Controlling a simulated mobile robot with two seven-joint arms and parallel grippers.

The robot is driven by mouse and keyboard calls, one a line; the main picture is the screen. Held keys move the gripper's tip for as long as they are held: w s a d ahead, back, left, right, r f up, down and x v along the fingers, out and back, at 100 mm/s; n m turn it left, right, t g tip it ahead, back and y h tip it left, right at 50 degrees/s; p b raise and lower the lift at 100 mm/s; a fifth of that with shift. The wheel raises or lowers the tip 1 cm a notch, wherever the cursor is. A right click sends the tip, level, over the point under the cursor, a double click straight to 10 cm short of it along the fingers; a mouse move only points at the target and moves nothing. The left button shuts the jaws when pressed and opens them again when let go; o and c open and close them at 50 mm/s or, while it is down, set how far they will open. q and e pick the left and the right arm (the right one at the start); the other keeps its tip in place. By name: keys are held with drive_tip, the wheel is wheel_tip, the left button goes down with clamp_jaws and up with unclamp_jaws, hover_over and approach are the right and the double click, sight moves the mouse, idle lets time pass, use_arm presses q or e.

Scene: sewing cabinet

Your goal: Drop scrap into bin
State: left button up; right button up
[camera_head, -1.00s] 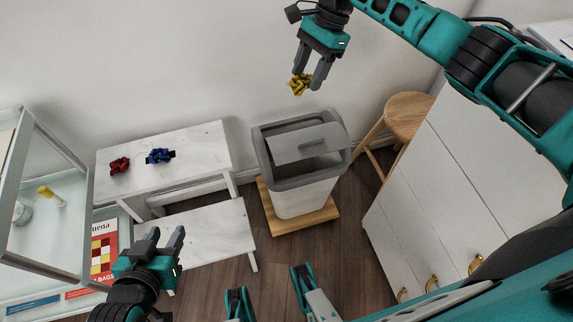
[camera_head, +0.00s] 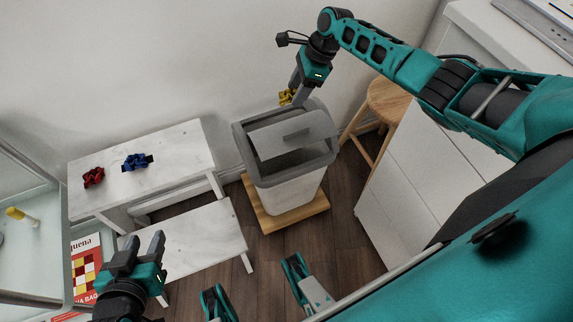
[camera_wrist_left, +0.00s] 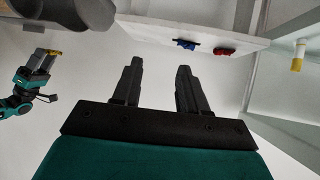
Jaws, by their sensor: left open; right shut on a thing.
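The scrap is crumpled and partly covered by the fingers. The bin (camera_head: 290,196) is white with a grey rim, and its grey lid panel (camera_head: 283,137) is tilted, with a dark opening in front. My left gripper (camera_head: 139,247) is open and empty at lower left, away from the bin. In the left wrist view its two fingers (camera_wrist_left: 158,80) stand apart, and the yellow scrap (camera_wrist_left: 50,52) shows in my right gripper (camera_wrist_left: 44,60).
A red scrap (camera_head: 93,177) and a blue scrap (camera_head: 136,162) lie on the white bench (camera_head: 180,150). The bin stands on a wooden base (camera_head: 300,220). A wooden stool (camera_head: 385,98) is behind right, and a white cabinet (camera_head: 400,185) is at right.

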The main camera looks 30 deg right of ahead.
wheel_tip(320, 180, down, 3)
drive_tip(key=shift+r+b, duration=0.1)
drive_tip(key=shift+b, duration=1.15)
use_arm(q)
drive_tip(key=shift+w+d+f, duration=0.15)
drive_tip(key=shift+f, duration=0.4)
drive_tip(key=shift+w+d+f, duration=0.1)
drive_tip(key=shift+d+f, duration=0.05)
drive_tip(key=shift+f, duration=0.4)
use_arm(e)
drive_tip(key=o, duration=1.1)
use_arm(q)
wheel_tip(320, 180, up, 10)
drive_tip(key=s+a+p, duration=0.1)
drive_tip(key=a+p, duration=0.2)
drive_tip(key=p, duration=1.1)
drive_tip(key=shift+s+y+p, duration=0.3)
drive_tip(key=shift+p, duration=0.05)
use_arm(e)
drive_tip(key=v, duration=1.2)
drive_tip(key=shift+s+d+r, duration=0.1)
drive_tip(key=shift+d+r, duration=0.05)
drive_tip(key=shift+r, duration=0.2)
